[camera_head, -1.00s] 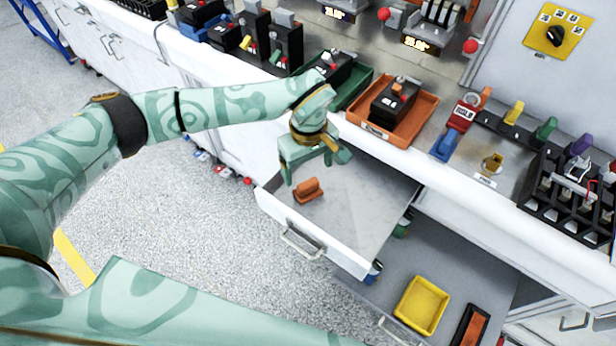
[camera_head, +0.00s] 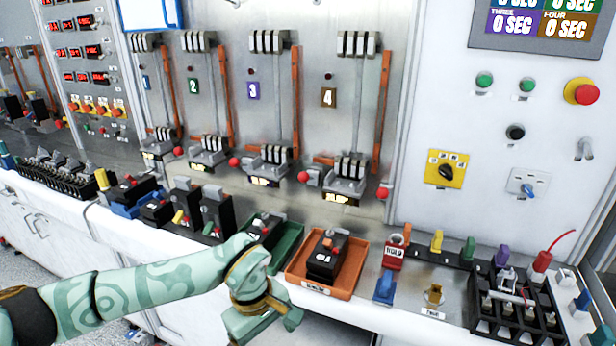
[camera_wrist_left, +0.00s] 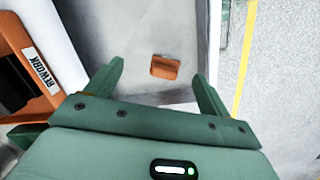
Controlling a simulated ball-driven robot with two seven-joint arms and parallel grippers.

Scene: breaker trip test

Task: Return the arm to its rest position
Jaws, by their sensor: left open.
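My left arm (camera_head: 130,290) comes in from the left in the head view, in front of the bench edge. Its gripper body shows at the bottom of that view, with the fingertips cut off. In the left wrist view my left gripper (camera_wrist_left: 158,75) is open, with its two fingers apart and nothing held. A small orange piece (camera_wrist_left: 165,66) lies on the grey floor of the open drawer (camera_wrist_left: 130,40), seen between the fingers and apart from them. The right gripper is out of view.
An orange tray (camera_head: 295,267) holding a black breaker (camera_head: 327,254) sits on the bench just beyond my left gripper. A green tray (camera_head: 289,248) stands beside it. Levers, a HOLD tag (camera_head: 393,254) and a black rack (camera_head: 505,310) fill the right side.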

